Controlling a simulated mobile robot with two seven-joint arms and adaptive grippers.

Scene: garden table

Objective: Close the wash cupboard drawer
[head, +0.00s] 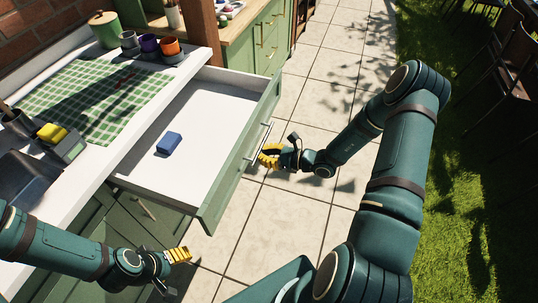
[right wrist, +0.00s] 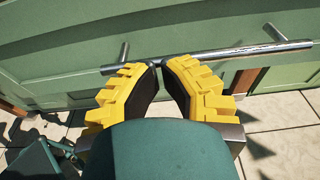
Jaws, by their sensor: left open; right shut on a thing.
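The wash cupboard drawer (head: 215,115) stands pulled out, its white inside showing and its green front facing right. A blue block (head: 169,143) lies in it. My right gripper (head: 263,158) is at the metal bar handle (head: 266,132) on the drawer front. In the right wrist view its yellow fingers (right wrist: 160,66) are shut on the handle bar (right wrist: 240,52), near the bar's left end. My left gripper (head: 186,254) is open and empty, low in front of the cupboard doors, apart from the drawer.
The white counter (head: 90,167) holds a green checked cloth (head: 80,97), several cups (head: 149,46), a green canister (head: 105,30) and a yellow sponge (head: 52,133). A wooden post (head: 203,30) rises behind the drawer. The tiled path (head: 318,85) right of the drawer is clear.

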